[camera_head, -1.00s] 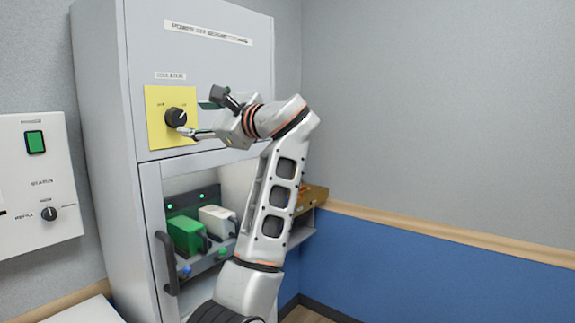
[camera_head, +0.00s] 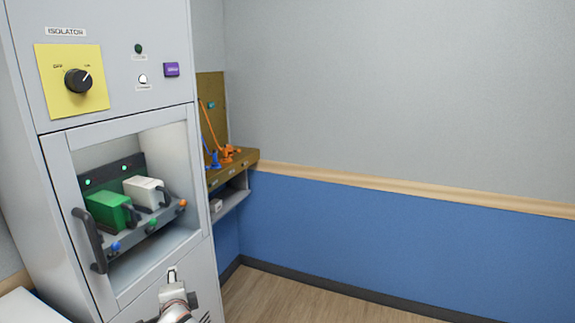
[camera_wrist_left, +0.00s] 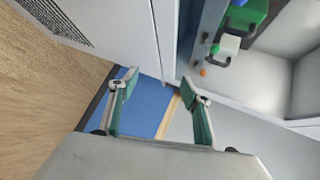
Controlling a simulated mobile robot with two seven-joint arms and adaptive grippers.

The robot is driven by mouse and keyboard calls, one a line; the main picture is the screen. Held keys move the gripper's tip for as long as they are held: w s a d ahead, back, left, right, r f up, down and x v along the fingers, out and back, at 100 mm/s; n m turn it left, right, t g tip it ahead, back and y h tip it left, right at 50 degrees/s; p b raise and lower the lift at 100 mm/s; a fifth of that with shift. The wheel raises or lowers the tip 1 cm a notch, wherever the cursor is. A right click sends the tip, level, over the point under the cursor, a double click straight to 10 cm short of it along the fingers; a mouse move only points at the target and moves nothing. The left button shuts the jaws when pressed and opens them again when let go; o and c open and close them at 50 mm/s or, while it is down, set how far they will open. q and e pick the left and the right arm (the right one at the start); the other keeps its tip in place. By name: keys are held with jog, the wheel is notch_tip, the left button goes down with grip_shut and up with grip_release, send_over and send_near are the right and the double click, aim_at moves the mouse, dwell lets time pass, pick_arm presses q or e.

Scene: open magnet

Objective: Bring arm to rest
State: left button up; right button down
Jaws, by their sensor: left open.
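My left gripper (camera_wrist_left: 160,84) is open and empty in the left wrist view, its two green-padded fingers spread apart. In the head view part of my left arm and gripper (camera_head: 173,290) shows low at the bottom edge, in front of the cabinet's lower panel. It appears clear of the cabinet, though the gap is hard to judge. The isolator knob (camera_head: 78,81) on its yellow plate sits well above the gripper, its mark toward ON. My right gripper is in neither view.
The grey cabinet (camera_head: 120,127) has an open bay holding a green block (camera_head: 107,210) and a white block (camera_head: 143,191). A dark handle (camera_head: 90,240) stands out at the bay's left. A brown shelf (camera_head: 240,160) juts out beyond. Floor (camera_head: 275,298) at right is clear.

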pick_arm(q)
jog(key=s+d+f+n+h, duration=0.1)
jog(key=s+d+f+h, duration=0.1)
jog(key=s+f, duration=0.7)
jog(key=s+d+f+n+h, duration=0.2)
jog(key=s+f, duration=0.2)
jog(key=s, duration=0.4)
jog(key=s+d+f+n+g+h, duration=0.1)
jog(key=s+d+f+n, duration=0.1)
jog(key=s+f, duration=0.3)
jog(key=s+d+f+n+g+h, duration=0.1)
jog(key=s+d+f+n+h, duration=0.1)
jog(key=s, duration=1)
notch_tip(320, 180, down, 3)
jog(key=shift+s+d+f+n+h, duration=0.1)
jog(key=shift+s+d+n+h, duration=0.3)
jog(key=shift+n, duration=0.6)
jog(key=shift+d, duration=0.1)
